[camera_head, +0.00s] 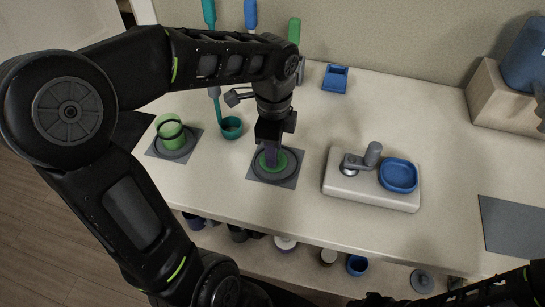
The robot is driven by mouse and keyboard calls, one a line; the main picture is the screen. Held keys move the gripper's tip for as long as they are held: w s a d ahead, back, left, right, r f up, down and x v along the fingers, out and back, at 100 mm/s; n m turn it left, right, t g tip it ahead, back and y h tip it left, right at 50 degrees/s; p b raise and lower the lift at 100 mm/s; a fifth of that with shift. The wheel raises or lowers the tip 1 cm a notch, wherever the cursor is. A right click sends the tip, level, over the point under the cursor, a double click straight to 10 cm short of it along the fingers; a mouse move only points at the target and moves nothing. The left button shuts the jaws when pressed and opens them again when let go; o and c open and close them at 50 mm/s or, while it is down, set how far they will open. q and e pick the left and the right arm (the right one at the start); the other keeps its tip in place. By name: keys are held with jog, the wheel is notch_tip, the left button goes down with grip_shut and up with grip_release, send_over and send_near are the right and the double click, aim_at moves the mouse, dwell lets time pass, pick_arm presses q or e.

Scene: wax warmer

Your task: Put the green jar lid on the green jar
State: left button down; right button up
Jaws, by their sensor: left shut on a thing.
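The green jar (171,134) is a translucent open cup standing upright on a dark round pad on the left grey mat (157,151). The green jar lid (281,161) is a flat green disc at the second grey mat (289,181), over a dark round pad. My left gripper (270,155) reaches down from above onto the middle of the lid and is shut on it. The fingers hide the lid's centre and the grip point. My right arm shows only as dark parts at the bottom right edge; its fingers cannot be made out.
A white base with a grey lever (372,154) and a blue dish (398,175) stands to the right. A blue tray (335,78) lies at the back. Several small jars sit below the front edge. The counter between has free room.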

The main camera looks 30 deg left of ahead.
pick_arm(q)
jog(key=shift+r+p, duration=0.45)
jog(key=shift+r, duration=0.05)
dwell(0.8)
jog(key=shift+r+p, duration=1.45)
jog(key=shift+r, duration=0.2)
notch_tip(320, 180, up, 8)
jog(key=p, duration=0.7)
jog(key=shift+s+a+f, duration=0.1)
jog(key=shift+s+a, duration=1.35)
jog(key=shift+a, duration=2.55)
jog(key=shift+s+a+f, duration=0.1)
jog(key=shift+s+a, duration=1.4)
jog(key=shift+a, duration=2.55)
jog(key=shift+s+a, duration=1.45)
jog(key=shift+a, duration=2.55)
jog(key=shift+a+f+b, duration=0.1)
jog(key=shift+f+b, duration=0.9)
jog(key=shift+f, duration=0.5)
jog(key=shift+f+b, duration=0.35)
jog(key=shift+f, duration=0.05)
